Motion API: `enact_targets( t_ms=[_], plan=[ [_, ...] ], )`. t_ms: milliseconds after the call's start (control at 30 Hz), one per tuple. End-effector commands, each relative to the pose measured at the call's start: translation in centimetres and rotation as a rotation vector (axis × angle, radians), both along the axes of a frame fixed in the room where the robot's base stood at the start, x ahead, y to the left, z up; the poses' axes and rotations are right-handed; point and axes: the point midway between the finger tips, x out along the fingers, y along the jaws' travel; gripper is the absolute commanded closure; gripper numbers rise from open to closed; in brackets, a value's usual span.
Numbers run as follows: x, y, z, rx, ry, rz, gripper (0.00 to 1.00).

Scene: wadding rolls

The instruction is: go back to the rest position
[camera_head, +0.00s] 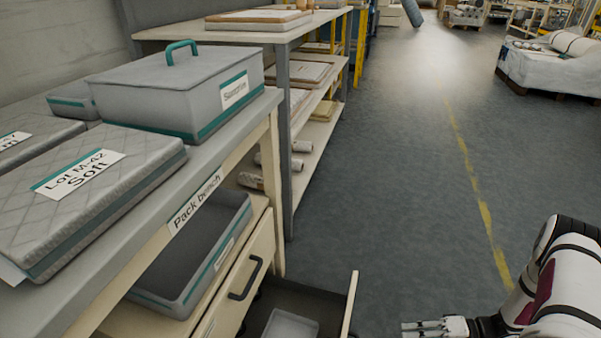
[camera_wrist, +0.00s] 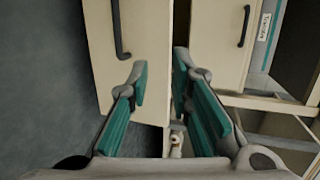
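My gripper (camera_head: 436,328) is at the bottom right of the head view, over the floor and to the right of an open lower drawer (camera_head: 349,305). In the wrist view, my gripper (camera_wrist: 160,68) shows two teal-padded fingers with a gap between them and nothing held. Beyond the fingers are a cream drawer front (camera_wrist: 140,85) with a dark handle (camera_wrist: 118,30) and a second front (camera_wrist: 222,45). In the head view my arm is bent at the lower right edge. Contact between gripper and drawer cannot be told.
The pack bench (camera_head: 215,155) on the left bears a grey lidded box (camera_head: 150,105) and a quilted pad (camera_head: 110,195). A grey tray (camera_head: 165,290) sits below. Shelving (camera_head: 284,90) stands behind. A wrapped pallet (camera_head: 555,72) is far right. The floor (camera_head: 400,170) between is clear.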

Motion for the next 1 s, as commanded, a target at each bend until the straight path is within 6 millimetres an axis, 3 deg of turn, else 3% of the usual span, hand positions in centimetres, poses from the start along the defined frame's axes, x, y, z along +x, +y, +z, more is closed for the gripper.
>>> enact_targets(
  t_ms=[33, 200, 500, 767, 1000],
  plan=[
    [1.2, -0.5, 2.5, -0.022, 0.007, 0.034, 0.8],
    [3.7, -0.7, 9.7, -0.087, 0.059, 0.13, 0.8],
    [5.7, 1.4, 22.2, -0.237, 0.139, 0.276, 0.8],
    [4.5, 4.8, 32.1, -0.4, 0.194, 0.369, 0.8],
    [1.3, 8.2, 39.6, -0.571, 0.226, 0.421, 0.8]
  ],
)
